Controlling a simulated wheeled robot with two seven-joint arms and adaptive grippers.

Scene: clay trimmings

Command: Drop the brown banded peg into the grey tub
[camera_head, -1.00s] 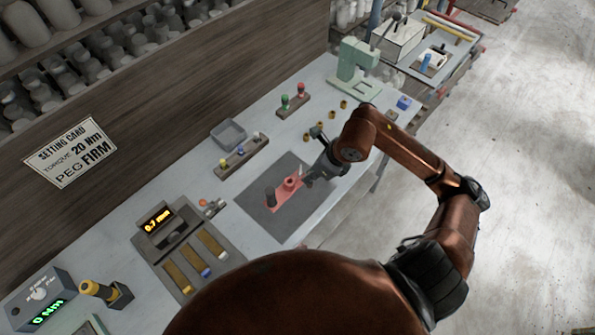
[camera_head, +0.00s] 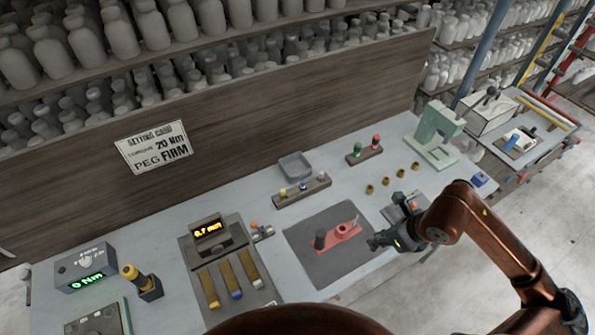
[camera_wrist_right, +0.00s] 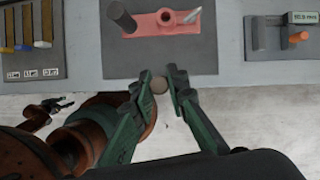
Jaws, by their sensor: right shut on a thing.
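The grey tub (camera_head: 296,168) is a small square open container at the back of the bench, against the wooden panel. My right gripper (camera_head: 378,241) is in front and to the right of the red fixture. The tub looks empty and is well away from the gripper.
The red fixture (camera_head: 340,234), with a dark upright post, lies on a dark mat (camera_head: 321,270). A peg rack (camera_head: 316,186) stands just in front of the tub. Another rack (camera_head: 372,153) and a green press (camera_head: 436,143) are to the right. A gauge block (camera_head: 211,247) is left.

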